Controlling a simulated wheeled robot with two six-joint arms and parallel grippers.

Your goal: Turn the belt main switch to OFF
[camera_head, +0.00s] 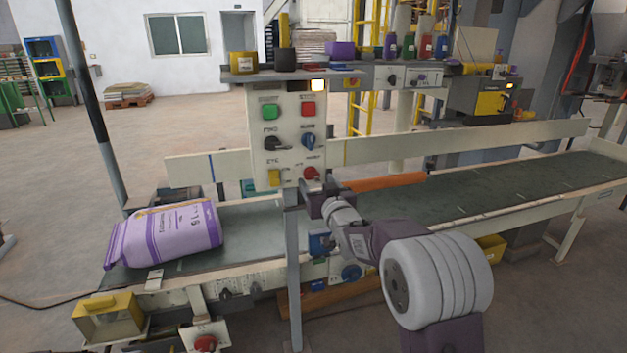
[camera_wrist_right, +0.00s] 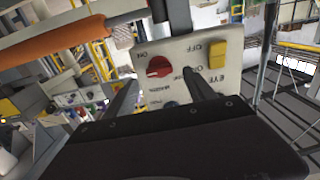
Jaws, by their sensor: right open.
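My right gripper (camera_head: 316,190) is just below and in front of this knob. In the right wrist view its two fingers (camera_wrist_right: 160,79) are open, one toward each side of the knob, with nothing held. My left gripper is out of view.
A yellow switch (camera_head: 275,177) sits left of the red knob. Black and blue knobs and green and red buttons are above. A purple sack (camera_head: 168,232) lies on the belt (camera_head: 480,195) at left. An orange roll (camera_head: 375,182) is right of my gripper.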

